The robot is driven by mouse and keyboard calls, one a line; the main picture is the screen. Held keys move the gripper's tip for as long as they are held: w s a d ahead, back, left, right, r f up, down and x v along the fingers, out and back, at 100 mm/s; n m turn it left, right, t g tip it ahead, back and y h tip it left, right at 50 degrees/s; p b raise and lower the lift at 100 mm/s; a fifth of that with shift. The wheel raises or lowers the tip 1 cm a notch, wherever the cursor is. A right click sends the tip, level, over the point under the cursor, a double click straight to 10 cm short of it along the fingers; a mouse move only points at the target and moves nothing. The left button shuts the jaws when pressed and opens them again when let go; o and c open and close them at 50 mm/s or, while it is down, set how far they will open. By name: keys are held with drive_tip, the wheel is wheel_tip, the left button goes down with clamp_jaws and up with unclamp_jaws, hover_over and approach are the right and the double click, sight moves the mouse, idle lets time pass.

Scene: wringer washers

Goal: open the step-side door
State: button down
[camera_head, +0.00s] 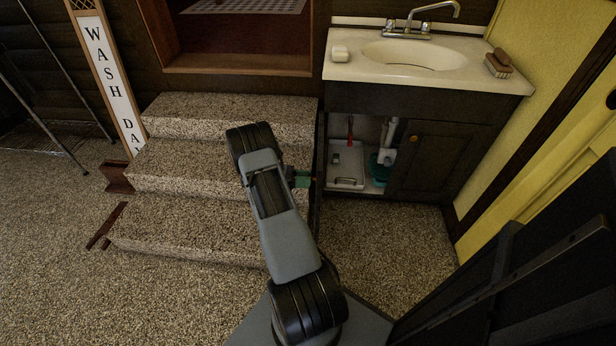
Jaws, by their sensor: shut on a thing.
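The step-side door (318,165) of the sink cabinet (420,102) stands swung out towards me. I see it nearly edge-on, beside the steps. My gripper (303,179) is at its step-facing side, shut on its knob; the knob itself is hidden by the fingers. The left half of the cabinet is open to view, with a white tray (345,177), a red-handled thing (350,130), white pipes and a teal item (379,168) inside. The other door (432,162) is shut, with a brass knob (413,139) near its upper left corner.
Speckled carpeted steps (190,170) rise on the left, close beside my arm. A sink top (480,75) with faucet, soap and brush is above the cabinet. A "WASH DAY" sign (112,80) leans at the left. Carpet (400,225) before the cabinet is clear. A yellow wall is at right.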

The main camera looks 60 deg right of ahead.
idle(0.4)
drive_tip(key=c, duration=0.8)
unclamp_jaws()
drive_tip(key=v, duration=1.3)
drive_tip(key=shift+w+p, duration=0.3)
drive_tip(key=shift+w, duration=0.05)
